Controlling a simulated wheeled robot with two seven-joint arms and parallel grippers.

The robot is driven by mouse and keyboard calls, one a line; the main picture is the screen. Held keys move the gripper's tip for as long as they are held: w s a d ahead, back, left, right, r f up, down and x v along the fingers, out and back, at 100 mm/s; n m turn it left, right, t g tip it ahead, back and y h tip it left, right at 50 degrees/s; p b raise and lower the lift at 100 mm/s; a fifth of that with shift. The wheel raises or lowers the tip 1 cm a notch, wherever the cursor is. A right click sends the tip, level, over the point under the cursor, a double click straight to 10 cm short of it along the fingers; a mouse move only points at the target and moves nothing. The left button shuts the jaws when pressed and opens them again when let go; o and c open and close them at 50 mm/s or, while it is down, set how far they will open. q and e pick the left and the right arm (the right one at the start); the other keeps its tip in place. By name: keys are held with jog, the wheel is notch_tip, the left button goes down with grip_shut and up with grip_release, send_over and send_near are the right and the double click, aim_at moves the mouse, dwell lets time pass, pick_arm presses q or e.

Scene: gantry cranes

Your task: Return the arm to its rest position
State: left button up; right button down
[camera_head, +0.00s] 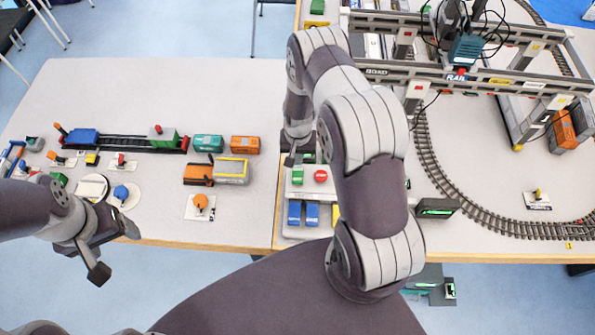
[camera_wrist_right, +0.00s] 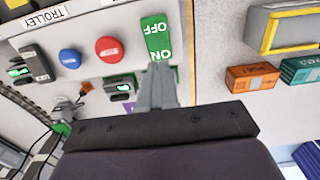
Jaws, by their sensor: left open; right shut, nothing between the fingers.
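My right arm reaches forward across the middle of the head view, over a control panel (camera_head: 290,194). My right gripper (camera_head: 290,158) is partly hidden there. In the right wrist view the right gripper (camera_wrist_right: 160,72) is shut and empty, its fingertips at the lower end of a green ON/OFF switch (camera_wrist_right: 157,36); I cannot tell whether they touch it. A red button (camera_wrist_right: 109,49) and a blue button (camera_wrist_right: 69,58) sit beside the switch. My left gripper (camera_head: 114,250) is open and empty, in front of the table's near edge at the left.
A gantry crane (camera_head: 470,78) stands over the curved track (camera_head: 440,187) at the right. Toy wagons, including a teal container (camera_head: 208,143) and a yellow-grey wagon (camera_head: 232,170), stand on the left table. An orange knob (camera_head: 200,202) lies near its front. Floor is free before the left table.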

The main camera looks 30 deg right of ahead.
notch_tip(320, 180, up, 3)
jog(key=shift+f+p, duration=0.1)
jog(key=shift+p, duration=0.6)
